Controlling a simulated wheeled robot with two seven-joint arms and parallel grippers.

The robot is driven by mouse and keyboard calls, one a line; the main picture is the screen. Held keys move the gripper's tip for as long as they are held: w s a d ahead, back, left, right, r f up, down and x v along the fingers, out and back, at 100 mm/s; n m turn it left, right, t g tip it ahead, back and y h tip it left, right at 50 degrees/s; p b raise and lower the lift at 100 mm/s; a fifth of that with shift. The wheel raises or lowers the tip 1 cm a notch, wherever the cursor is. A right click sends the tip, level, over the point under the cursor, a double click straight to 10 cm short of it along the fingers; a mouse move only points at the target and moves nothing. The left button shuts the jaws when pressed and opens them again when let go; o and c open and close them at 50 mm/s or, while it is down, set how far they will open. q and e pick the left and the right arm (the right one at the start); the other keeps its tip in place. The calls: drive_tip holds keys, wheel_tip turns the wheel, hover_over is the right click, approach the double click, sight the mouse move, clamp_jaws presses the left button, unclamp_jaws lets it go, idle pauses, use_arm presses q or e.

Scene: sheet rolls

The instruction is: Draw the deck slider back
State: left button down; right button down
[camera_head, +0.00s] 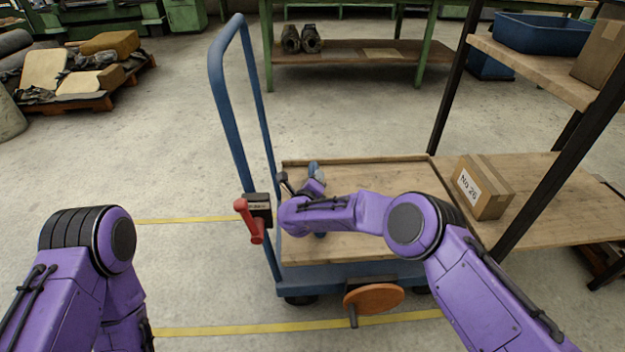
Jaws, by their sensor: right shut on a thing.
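A platform cart with a wooden deck (350,178) and a tall blue push handle (231,95) stands in the middle. A blue piece, apparently the deck slider (315,170), shows on the deck's left part, with a bit more blue below my purple wrist. My right arm reaches over the deck from the right. My right gripper (302,187) is shut on the slider; my wrist hides much of the grip. My left arm is bent at the lower left, and its gripper is out of view.
A red lever (249,220) on a dark box stands at the cart's left edge. An orange disc (373,298) sits at its front. A shelf rack with a labelled carton (482,187) is close on the right. Floor left of the cart is clear.

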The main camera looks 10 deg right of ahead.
drive_tip(key=shift+a+f, duration=0.1)
drive_tip(key=c, duration=1.1)
unclamp_jaws()
drive_tip(key=shift+o, duration=0.2)
drive_tip(key=r, duration=0.1)
drive_tip(key=r+p, duration=0.1)
drive_tip(key=r, duration=0.1)
drive_tip(key=r+p, duration=0.1)
drive_tip(key=shift+s+a+r, duration=0.1)
drive_tip(key=shift+s+r, duration=0.2)
drive_tip(key=s+r+p, duration=0.2)
drive_tip(key=s+r, duration=0.2)
drive_tip(key=s, duration=0.2)
drive_tip(key=s+a+r+p, duration=0.1)
drive_tip(key=s+r+p, duration=0.1)
drive_tip(key=s+r, duration=0.2)
drive_tip(key=s, duration=0.3)
drive_tip(key=shift+s+a+r+p, duration=0.15)
drive_tip(key=shift+s+r+p, duration=0.05)
drive_tip(key=shift+r+p, duration=0.1)
drive_tip(key=shift+f, duration=0.15)
